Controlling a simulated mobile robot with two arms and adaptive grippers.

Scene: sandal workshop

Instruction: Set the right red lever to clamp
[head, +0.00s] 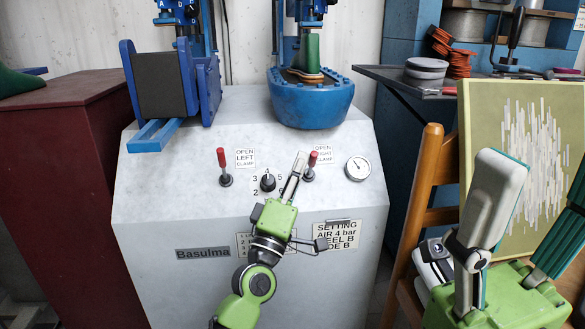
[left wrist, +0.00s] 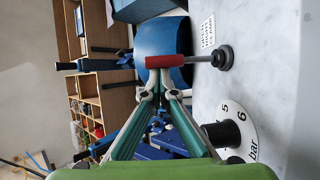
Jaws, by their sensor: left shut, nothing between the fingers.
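The right red lever (head: 312,160) stands on the sloped grey panel beside its label (head: 325,154), which reads OPEN, RIGHT, CLAMP. Its red grip points up, toward the word OPEN. My left gripper (head: 299,164) is shut and empty, with its fingertips just left of this lever. In the left wrist view the closed fingertips (left wrist: 164,82) reach the red grip (left wrist: 166,61); I cannot tell if they touch. My right gripper (head: 535,175) is at the lower right, its fingers spread apart and nothing seen between them.
The left red lever (head: 221,158) also points up. A numbered black knob (head: 267,182) sits between the levers, and a pressure gauge (head: 358,168) is to the right. A blue press cup (head: 311,104) stands above. A wooden chair (head: 432,185) with a panel is beside the machine.

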